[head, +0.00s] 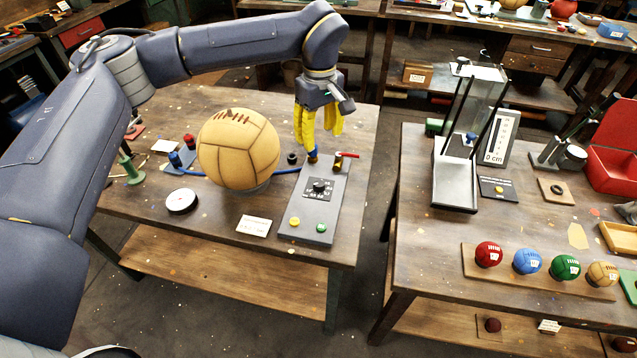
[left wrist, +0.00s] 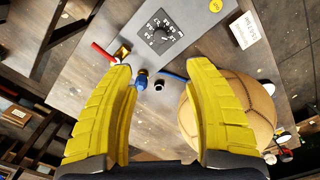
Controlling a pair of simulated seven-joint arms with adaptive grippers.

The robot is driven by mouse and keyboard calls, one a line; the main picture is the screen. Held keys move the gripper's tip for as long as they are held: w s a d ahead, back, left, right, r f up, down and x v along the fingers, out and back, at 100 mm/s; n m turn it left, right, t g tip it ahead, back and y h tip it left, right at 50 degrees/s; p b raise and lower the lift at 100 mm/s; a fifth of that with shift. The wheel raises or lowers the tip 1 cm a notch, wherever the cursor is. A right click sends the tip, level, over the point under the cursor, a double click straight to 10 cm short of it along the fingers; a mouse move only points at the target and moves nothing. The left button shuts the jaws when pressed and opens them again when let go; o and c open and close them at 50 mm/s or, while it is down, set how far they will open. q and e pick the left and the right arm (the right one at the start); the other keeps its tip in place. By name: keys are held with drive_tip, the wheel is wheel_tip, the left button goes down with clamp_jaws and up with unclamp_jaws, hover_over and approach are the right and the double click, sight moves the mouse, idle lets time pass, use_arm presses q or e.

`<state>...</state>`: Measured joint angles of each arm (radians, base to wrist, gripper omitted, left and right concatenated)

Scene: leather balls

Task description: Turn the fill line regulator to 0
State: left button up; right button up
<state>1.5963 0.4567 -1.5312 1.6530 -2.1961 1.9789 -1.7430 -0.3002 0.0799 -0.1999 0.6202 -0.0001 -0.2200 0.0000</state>
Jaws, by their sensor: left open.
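A grey control panel (head: 312,222) lies on the left table and bears a black dial (head: 319,187) with white marks. The dial also shows in the left wrist view (left wrist: 160,33), with numbers around a knob; I cannot read its setting surely. A blue fitting (head: 312,158) stands at the panel's far end, with a red-handled valve (head: 343,158) beside it. My left gripper (head: 318,145) has yellow fingers pointing down above the blue fitting. In the left wrist view its fingers (left wrist: 162,70) are apart, with the fitting (left wrist: 142,78) seen between them and nothing held. My right gripper is out of view.
A large tan leather ball (head: 238,150) sits left of the panel, with a blue hose (head: 284,171) running beside it. A white card (head: 254,226) and a round white disc (head: 182,201) lie nearby. The right table (head: 440,258) holds a clear-sided stand and several small balls.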

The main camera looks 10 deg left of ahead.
sight(319, 183)
use_arm(q)
wheel_tip(319, 183, down, 17)
drive_tip(key=shift+f, duration=0.1)
idle(0.6)
drive_tip(key=shift+c, duration=0.2)
clamp_jaws()
